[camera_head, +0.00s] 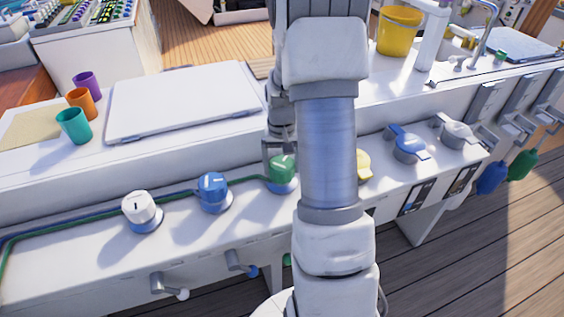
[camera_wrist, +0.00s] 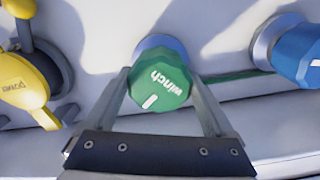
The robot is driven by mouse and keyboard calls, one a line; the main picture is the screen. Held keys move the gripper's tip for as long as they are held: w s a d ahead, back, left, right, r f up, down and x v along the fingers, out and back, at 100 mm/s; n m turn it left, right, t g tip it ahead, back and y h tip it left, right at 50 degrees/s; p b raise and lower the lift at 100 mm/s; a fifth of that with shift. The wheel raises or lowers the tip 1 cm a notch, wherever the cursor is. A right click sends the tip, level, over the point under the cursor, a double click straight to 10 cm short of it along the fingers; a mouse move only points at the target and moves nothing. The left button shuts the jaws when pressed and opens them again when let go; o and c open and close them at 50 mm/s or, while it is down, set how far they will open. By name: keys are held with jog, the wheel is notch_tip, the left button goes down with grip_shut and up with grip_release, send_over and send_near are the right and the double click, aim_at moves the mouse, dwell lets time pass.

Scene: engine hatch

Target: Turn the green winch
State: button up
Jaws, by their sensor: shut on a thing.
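The green winch knob (camera_head: 284,172) sits on the sloping white panel, partly hidden behind my arm in the head view. In the wrist view the green winch knob (camera_wrist: 161,88) shows the word "winch" and a white mark, both tilted, and has a blue base behind it. My gripper (camera_wrist: 160,82) has one finger on each side of the knob and is shut on it. In the head view my gripper (camera_head: 278,152) comes down onto the knob from above, mostly hidden by my arm.
A blue knob (camera_head: 213,190) and a white knob (camera_head: 140,209) stand left of the winch. A yellow knob (camera_head: 363,165) is right, partly behind my arm; a yellow "power" handle (camera_wrist: 24,84) shows in the wrist view. Cups (camera_head: 74,126) and a yellow bucket (camera_head: 398,32) stand above.

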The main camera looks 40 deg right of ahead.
aim_at(281, 164)
jog(key=shift+m+p, duration=0.55)
jog(key=shift+m, duration=0.95)
jog(key=o, duration=1.1)
notch_tip(281, 164, up, 18)
jog(key=p, duration=0.4)
jog(key=shift+f+p, duration=0.25)
jog(key=shift+p, duration=0.15)
jog(key=shift+a, duration=0.1)
